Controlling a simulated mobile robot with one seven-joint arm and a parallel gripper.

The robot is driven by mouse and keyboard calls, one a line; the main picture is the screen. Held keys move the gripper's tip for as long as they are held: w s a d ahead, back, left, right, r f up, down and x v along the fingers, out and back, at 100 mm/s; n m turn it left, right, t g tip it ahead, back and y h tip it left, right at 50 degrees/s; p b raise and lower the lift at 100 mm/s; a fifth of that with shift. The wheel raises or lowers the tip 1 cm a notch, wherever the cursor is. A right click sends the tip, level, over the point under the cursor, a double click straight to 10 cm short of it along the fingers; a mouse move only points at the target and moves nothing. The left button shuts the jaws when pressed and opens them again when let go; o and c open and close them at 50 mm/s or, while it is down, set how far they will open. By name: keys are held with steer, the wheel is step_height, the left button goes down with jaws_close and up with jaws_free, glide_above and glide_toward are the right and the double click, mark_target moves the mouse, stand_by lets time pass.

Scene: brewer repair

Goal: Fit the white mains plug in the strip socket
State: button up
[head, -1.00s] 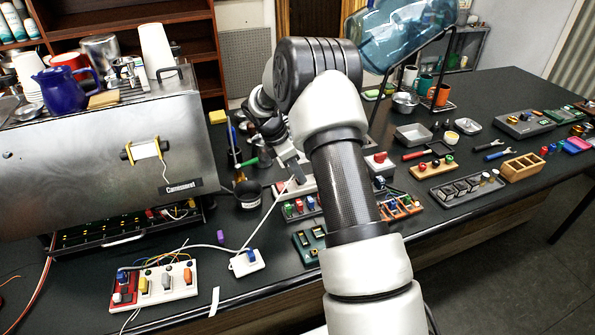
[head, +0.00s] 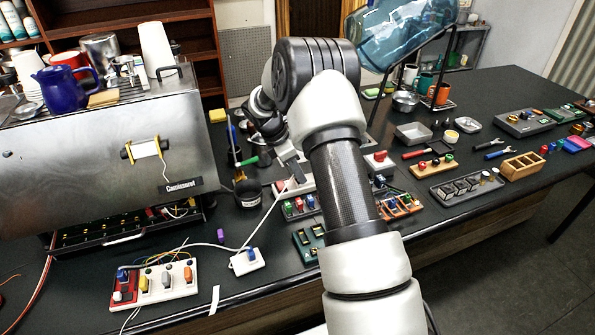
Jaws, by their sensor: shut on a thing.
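My gripper (head: 291,176) is behind my forearm, mostly hidden by my wrist, over the white strip (head: 307,186) at the middle of the bench. A white cord (head: 267,215) runs from a small white box with a blue plug (head: 246,260) up to the gripper. The gripper is shut on the white mains plug at the cord's end. The plug itself is hardly visible, and I cannot tell whether it touches the strip. The strip is partly covered by my arm, so its socket is hidden.
A dark pot (head: 248,194) stands just left of the gripper. The steel brewer (head: 90,150) fills the left. A white board with coloured switches (head: 165,282) lies in front. Coloured blocks (head: 299,205) and a red-button box (head: 379,162) flank my arm.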

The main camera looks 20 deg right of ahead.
steer(key=o, duration=1.1)
steer(key=shift+v, duration=8.7)
